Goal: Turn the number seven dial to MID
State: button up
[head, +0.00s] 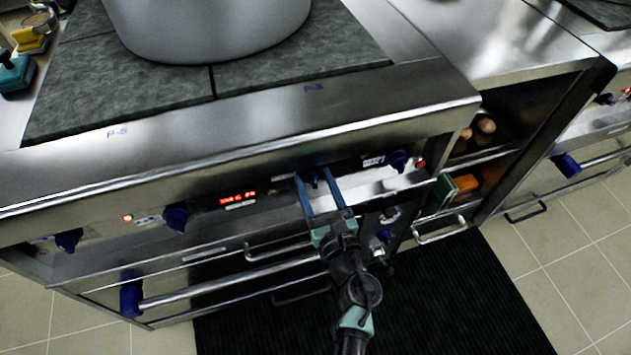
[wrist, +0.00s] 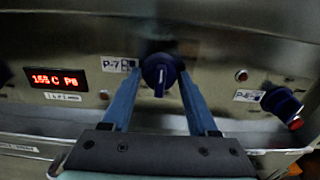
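The number seven dial (wrist: 159,74) is a round dark blue knob on the steel front panel, with a P-7 label (wrist: 120,65) just left of it in the wrist view. Its pale pointer line stands about upright. My gripper (wrist: 160,84) is open, with one blue finger on each side of the dial. The fingertips reach the dial's sides; I cannot tell whether they touch it. In the head view my gripper (head: 319,182) comes at the panel from the front.
A red display (wrist: 58,80) sits left of the dial. Another blue dial (wrist: 281,101) labelled P-8 or similar is to the right. A large pot (head: 205,25) stands on the dark cooktop (head: 120,85) above. An oven handle bar (head: 230,283) runs below the panel.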

grip_shut()
